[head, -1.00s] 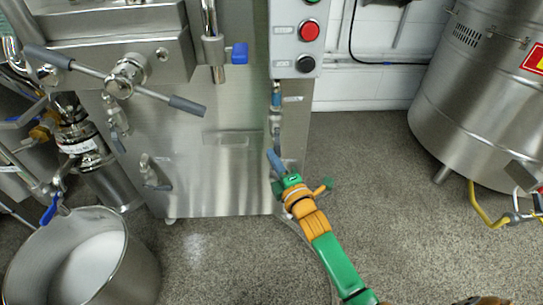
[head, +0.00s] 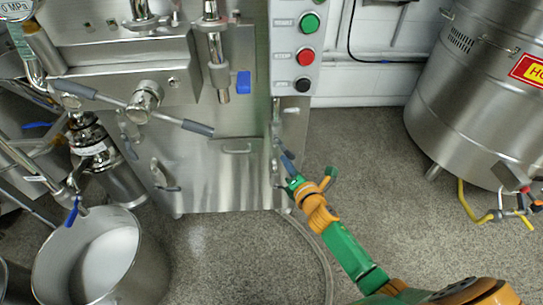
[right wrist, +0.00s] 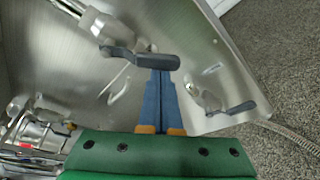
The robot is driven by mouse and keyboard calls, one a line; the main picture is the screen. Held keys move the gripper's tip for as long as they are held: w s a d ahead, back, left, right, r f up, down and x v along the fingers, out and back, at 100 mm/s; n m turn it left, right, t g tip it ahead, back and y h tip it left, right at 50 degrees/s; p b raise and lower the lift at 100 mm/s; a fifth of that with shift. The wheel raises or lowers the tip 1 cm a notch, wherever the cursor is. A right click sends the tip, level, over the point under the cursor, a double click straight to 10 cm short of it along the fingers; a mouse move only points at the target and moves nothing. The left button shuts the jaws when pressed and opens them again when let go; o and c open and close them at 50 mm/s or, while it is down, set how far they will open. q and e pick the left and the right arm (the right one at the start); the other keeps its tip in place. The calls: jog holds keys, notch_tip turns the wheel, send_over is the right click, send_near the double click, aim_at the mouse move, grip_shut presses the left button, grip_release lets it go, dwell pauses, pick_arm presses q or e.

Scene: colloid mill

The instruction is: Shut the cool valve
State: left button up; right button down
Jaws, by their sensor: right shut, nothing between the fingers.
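My right gripper (head: 284,157) is at the right edge of the steel machine front, with its blue fingers shut and empty. The right wrist view shows the fingers (right wrist: 157,85) together, their tips at a dark grey valve handle (right wrist: 150,61) that lies roughly crosswise to them. I cannot tell whether they touch it. A second valve with a dark grey handle (right wrist: 232,109) sits to the right of the fingers. In the head view the valve fittings at the gripper are small and partly hidden by it. No readable label shows which valve is the cool valve. My left gripper is not in view.
A control box with a green button (head: 309,22) and a red button (head: 306,56) hangs above the gripper. More small valves (head: 160,173) are on the panel's left. A steel pot (head: 146,268) stands at lower left, a large steel tank (head: 462,110) at right.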

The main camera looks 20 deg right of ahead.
jog(key=d+r+n+p, duration=0.1)
jog(key=p, duration=0.1)
jog(key=r+n+h+p, duration=0.1)
jog(key=n+p, duration=0.1)
jog(key=shift+s+d+g, duration=0.25)
jog(key=shift+d+g, duration=0.15)
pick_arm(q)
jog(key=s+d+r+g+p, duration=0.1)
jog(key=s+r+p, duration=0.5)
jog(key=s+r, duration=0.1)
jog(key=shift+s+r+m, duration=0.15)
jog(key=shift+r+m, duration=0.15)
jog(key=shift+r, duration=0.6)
pick_arm(e)
jog(key=r+n+h, duration=0.1)
jog(key=d+r+n+h, duration=0.1)
jog(key=n, duration=0.1)
jog(key=n+g, duration=0.1)
jog(key=shift+s+d+r+n+h, duration=0.25)
jog(key=shift+d+r+n+h, duration=0.1)
jog(key=shift+r+n+h, duration=0.05)
pick_arm(q)
jog(key=shift+p, duration=0.3)
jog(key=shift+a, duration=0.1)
